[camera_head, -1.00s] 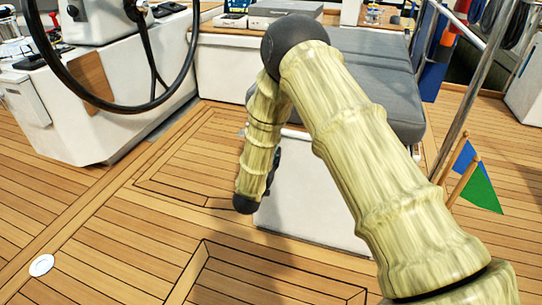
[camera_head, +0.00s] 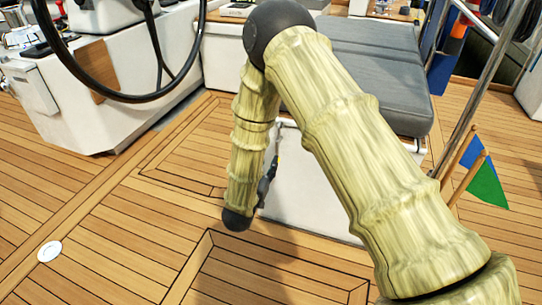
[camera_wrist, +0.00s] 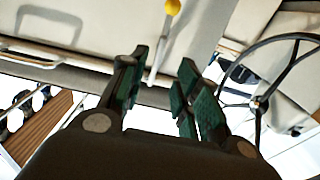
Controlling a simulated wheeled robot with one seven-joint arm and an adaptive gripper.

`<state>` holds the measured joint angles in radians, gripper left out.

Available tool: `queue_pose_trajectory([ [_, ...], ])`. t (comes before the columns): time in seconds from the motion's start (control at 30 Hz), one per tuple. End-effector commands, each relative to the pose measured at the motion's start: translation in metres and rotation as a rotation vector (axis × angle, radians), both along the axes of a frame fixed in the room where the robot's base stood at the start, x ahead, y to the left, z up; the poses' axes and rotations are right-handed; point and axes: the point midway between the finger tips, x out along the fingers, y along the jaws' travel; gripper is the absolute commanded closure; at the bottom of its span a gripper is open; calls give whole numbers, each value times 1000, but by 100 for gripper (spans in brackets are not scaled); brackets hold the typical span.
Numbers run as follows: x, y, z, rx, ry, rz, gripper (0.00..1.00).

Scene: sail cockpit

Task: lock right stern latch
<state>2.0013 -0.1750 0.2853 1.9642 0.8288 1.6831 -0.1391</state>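My gripper (camera_wrist: 163,62) is open in the wrist view, its green-padded fingers apart with nothing held between them. A thin pale lever with a yellow knob (camera_wrist: 172,7) shows beyond the gap between the fingertips. I cannot tell whether it is part of the latch, and no stern latch is clearly recognisable in either view. In the head view my arm hangs in front of a white seat box (camera_head: 312,200), and my gripper is mostly hidden behind the forearm.
A black steering wheel (camera_head: 88,92) stands at the left on a white console (camera_head: 75,125); a wheel (camera_wrist: 258,103) also shows in the wrist view. Grey cushions (camera_head: 375,85) top the seat. A metal rail (camera_head: 480,85) and small flags (camera_head: 487,185) are at right. Deck at left is clear.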

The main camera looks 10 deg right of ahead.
Motion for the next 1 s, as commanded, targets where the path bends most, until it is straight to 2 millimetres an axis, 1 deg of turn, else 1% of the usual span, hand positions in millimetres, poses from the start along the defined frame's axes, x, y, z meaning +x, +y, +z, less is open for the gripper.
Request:
queue_pose_trajectory([
  [0.1,-10,6,0,1,1,0,68],
  [0.23,-15,9,0,1,-1,0,68],
  [0.67,-16,9,0,1,-1,0,68],
  [0.77,-16,8,-3,2,7,3,68],
  [0.87,-22,2,-20,15,56,28,68],
  [0.97,-37,-9,-55,46,164,81,68],
  [1.0,-46,-15,-73,62,222,108,68],
])
